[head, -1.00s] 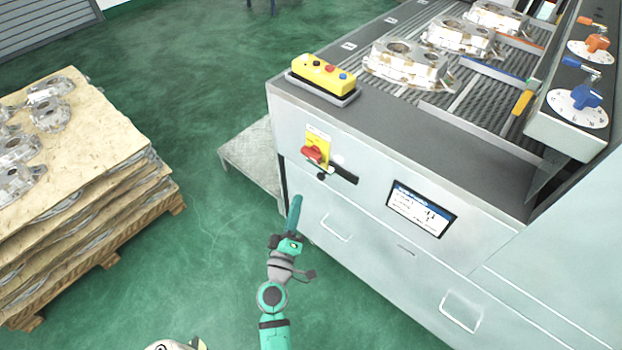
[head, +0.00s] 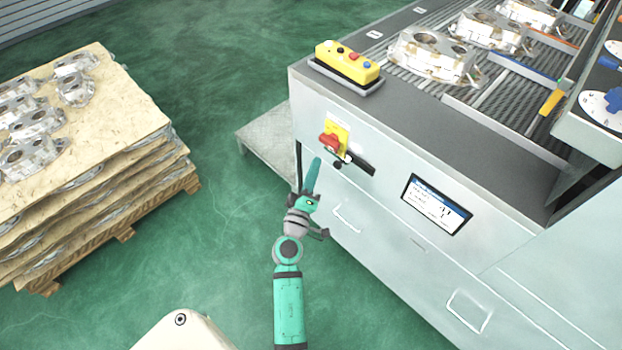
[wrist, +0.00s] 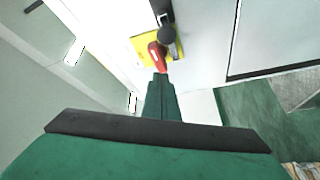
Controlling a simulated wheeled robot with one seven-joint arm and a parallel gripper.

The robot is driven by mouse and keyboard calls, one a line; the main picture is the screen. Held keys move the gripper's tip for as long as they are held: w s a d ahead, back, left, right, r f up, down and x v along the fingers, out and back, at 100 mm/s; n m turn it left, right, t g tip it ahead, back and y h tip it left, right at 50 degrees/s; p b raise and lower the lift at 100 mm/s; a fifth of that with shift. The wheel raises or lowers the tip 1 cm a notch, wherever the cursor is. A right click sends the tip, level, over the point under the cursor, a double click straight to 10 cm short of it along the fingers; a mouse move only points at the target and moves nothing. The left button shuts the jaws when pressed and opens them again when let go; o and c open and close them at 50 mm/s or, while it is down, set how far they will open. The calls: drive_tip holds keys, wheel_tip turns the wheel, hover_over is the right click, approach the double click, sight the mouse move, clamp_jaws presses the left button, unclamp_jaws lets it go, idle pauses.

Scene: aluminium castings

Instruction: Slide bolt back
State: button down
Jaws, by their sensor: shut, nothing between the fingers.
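A yellow plate (head: 344,131) with a red handle (head: 328,141) is on the pale front of the machine. Beside and below it are a dark bar (head: 361,165) and a round black knob (head: 338,164); these look like the bolt. My gripper (head: 315,164) is shut and empty, its tip just below and left of the red handle. In the wrist view, my gripper (wrist: 160,82) points at the red handle (wrist: 157,57), with the black knob (wrist: 166,34) just beyond. I cannot tell whether the tip touches the handle.
A yellow button box (head: 347,62) sits on the machine's top edge, near castings (head: 432,55) on rollers. A display (head: 436,204) and pull handles (head: 467,310) are on the front. A pallet stack of castings (head: 90,180) stands left, with open green floor between.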

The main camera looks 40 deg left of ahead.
sight(328, 148)
drive_tip(key=x, duration=0.3)
drive_tip(key=shift+w+a+r, duration=0.1)
drive_tip(key=shift+w, duration=0.3)
drive_tip(key=shift+d+f, duration=0.3)
drive_tip(key=shift+d, duration=0.2)
drive_tip(key=shift+d+f, duration=0.25)
drive_tip(key=shift+d, duration=0.25)
drive_tip(key=shift+d+f, duration=0.35)
drive_tip(key=shift+d, duration=0.4)
